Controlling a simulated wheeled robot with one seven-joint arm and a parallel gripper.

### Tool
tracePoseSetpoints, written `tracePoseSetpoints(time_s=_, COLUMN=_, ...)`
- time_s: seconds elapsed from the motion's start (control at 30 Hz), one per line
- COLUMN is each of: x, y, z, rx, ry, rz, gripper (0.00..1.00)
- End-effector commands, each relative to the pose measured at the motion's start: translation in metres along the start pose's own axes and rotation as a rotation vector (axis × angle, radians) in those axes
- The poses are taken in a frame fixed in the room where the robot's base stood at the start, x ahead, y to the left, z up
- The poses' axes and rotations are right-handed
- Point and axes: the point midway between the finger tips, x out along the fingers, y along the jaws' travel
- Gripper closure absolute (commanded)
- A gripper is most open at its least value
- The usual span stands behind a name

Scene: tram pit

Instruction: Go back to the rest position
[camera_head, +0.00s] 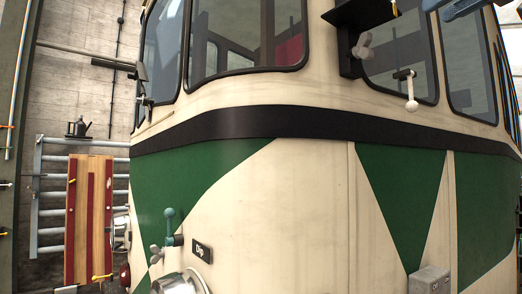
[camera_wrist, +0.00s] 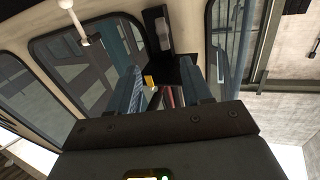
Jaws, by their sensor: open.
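My gripper (camera_wrist: 166,82) points at the cream and green tram front (camera_head: 300,190). In the wrist view its two blue fingers stand wide apart, with a small black shelf (camera_wrist: 186,68) on the tram behind the gap. Small yellow and dark red things show between the fingers; I cannot tell whether they lie on the shelf. No held thing shows. In the head view only a blue part of my gripper (camera_head: 462,8) shows at the top right edge, right of the shelf (camera_head: 360,14).
A grey wing-shaped knob (camera_head: 363,46) and a white-knobbed lever (camera_head: 410,92) stick out below the shelf. Lower down are a teal lever (camera_head: 170,222), a "Dip" plate (camera_head: 202,251), a headlamp (camera_head: 180,282) and a grey box (camera_head: 430,279). An oil can (camera_head: 78,127) stands at left.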

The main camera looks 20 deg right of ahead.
Motion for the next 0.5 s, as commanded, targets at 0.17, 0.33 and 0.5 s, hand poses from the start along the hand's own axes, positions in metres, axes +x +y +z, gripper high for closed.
tracePoseSetpoints(time_s=0.17, x=0.012, y=0.008, z=0.016, rx=0.029, ry=0.011, rz=-0.006, gripper=0.51)
tracePoseSetpoints(time_s=0.33, x=0.031, y=0.017, z=0.041, rx=0.070, ry=0.020, rz=-0.016, gripper=0.51)
tracePoseSetpoints(time_s=0.5, x=0.054, y=0.027, z=0.077, rx=0.124, ry=0.035, rz=-0.024, gripper=0.51)
